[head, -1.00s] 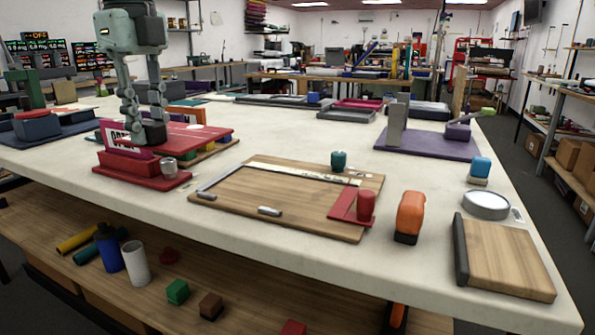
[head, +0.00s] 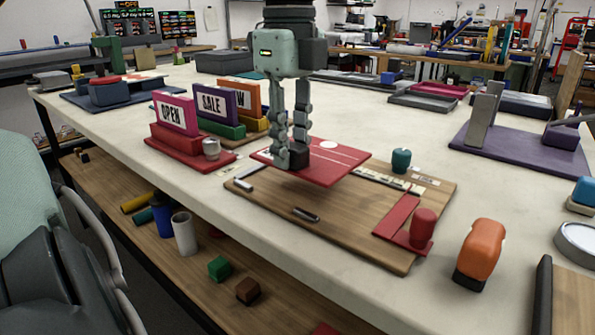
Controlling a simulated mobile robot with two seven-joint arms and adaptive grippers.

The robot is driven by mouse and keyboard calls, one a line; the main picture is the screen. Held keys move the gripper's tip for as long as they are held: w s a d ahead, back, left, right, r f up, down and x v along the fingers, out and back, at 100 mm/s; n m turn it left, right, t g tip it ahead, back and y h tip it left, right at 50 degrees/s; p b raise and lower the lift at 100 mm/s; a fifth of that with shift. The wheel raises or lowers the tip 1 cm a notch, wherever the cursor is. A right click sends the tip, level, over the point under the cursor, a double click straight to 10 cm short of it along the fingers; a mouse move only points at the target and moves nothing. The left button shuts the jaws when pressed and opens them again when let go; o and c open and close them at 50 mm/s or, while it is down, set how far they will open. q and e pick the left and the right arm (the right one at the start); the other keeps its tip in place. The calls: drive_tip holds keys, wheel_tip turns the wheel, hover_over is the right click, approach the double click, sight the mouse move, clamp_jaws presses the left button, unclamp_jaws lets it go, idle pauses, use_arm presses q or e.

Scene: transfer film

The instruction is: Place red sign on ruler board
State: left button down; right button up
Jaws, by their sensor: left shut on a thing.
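The red sign (head: 330,160), a flat red panel with a white circle and line, is held level by my left gripper (head: 291,156). The gripper is shut on the sign's near left part. The sign hangs over the far left part of the wooden ruler board (head: 330,215) and hides some of it, including part of the pale ruler strip (head: 385,183). A small gap seems to lie between sign and board. A red L-shaped piece with a red knob (head: 423,226) sits at the board's right end. My right gripper is not in view.
OPEN (head: 175,112), SALE (head: 215,103) and NOW signs stand in coloured bases at the left. A teal knob (head: 401,160) stands at the board's far edge. An orange and black tool (head: 480,252) stands to the right. The white table (head: 375,128) is clear behind the board.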

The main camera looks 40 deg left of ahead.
sight(297, 174)
use_arm(q)
drive_tip(key=shift+d+f, duration=0.5)
drive_tip(key=shift+d, duration=0.1)
drive_tip(key=shift+f, duration=1.85)
drive_tip(key=shift+f, duration=0.1)
drive_tip(key=c, duration=1.3)
unclamp_jaws()
drive_tip(key=shift+o, duration=0.2)
wheel_tip(297, 174, up, 12)
drive_tip(key=shift+r, duration=0.15)
